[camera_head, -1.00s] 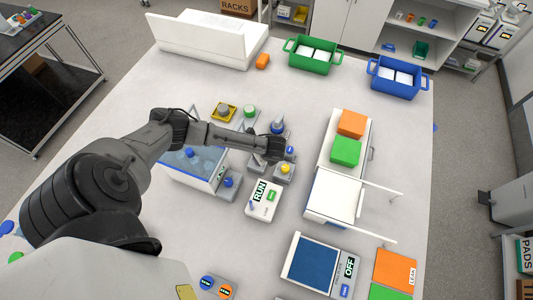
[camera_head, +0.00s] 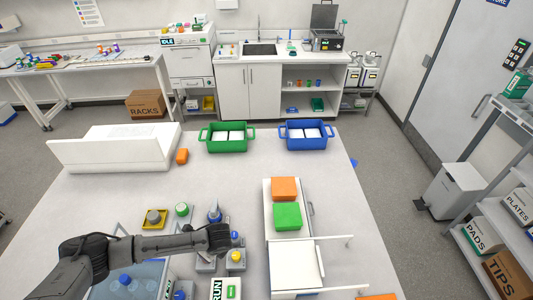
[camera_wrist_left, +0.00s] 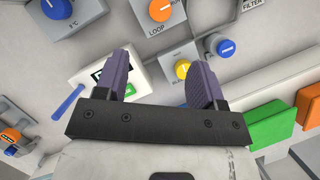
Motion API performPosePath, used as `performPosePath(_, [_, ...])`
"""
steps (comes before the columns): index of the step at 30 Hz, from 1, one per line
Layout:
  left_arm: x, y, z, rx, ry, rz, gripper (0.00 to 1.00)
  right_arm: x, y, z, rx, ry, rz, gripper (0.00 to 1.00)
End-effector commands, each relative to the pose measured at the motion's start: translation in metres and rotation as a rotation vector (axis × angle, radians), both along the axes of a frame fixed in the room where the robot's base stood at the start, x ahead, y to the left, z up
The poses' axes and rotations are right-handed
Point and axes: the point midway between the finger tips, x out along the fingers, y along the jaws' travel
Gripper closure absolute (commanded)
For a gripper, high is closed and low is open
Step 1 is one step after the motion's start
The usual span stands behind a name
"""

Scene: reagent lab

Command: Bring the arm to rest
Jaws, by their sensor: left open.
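My left arm comes in from the lower left in the head view and stretches right over the white bench (camera_head: 200,185). My left gripper (camera_head: 224,237) is above the devices on the near middle of the bench. In the left wrist view its two purple fingers (camera_wrist_left: 167,80) are apart with nothing between them. A yellow-knobbed device (camera_wrist_left: 182,68) and a blue-knobbed device (camera_wrist_left: 222,46) show beyond the fingers. My right gripper is not seen.
A green block (camera_head: 287,216) and an orange block (camera_head: 284,188) lie right of the gripper. Green (camera_head: 227,145) and blue (camera_head: 306,142) bins stand at the bench's far edge. A blue-topped bath (camera_head: 128,280) is under the arm. The bench's far middle is clear.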

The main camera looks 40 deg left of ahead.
Motion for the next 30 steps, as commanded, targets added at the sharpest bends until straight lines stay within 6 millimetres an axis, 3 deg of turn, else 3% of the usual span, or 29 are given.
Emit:
performPosePath(8, [0.0, 0.0, 0.0, 0.001, -0.015, 0.037, 0.37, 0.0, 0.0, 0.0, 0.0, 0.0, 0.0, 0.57])
performPosePath(16, [0.008, -0.002, 0.009, 0.039, -0.205, 0.302, 0.37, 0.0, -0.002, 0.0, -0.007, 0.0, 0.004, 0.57])
performPosePath(20, [0.033, -0.022, 0.05, 0.0, -0.429, 0.4, 0.37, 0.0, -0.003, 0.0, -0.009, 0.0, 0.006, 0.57])
performPosePath(25, [0.062, -0.064, 0.104, -0.133, -0.653, 0.481, 0.37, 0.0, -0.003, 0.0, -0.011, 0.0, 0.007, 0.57])
performPosePath(30, [0.063, -0.121, 0.154, -0.345, -0.829, 0.581, 0.37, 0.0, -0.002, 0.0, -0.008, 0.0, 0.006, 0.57])
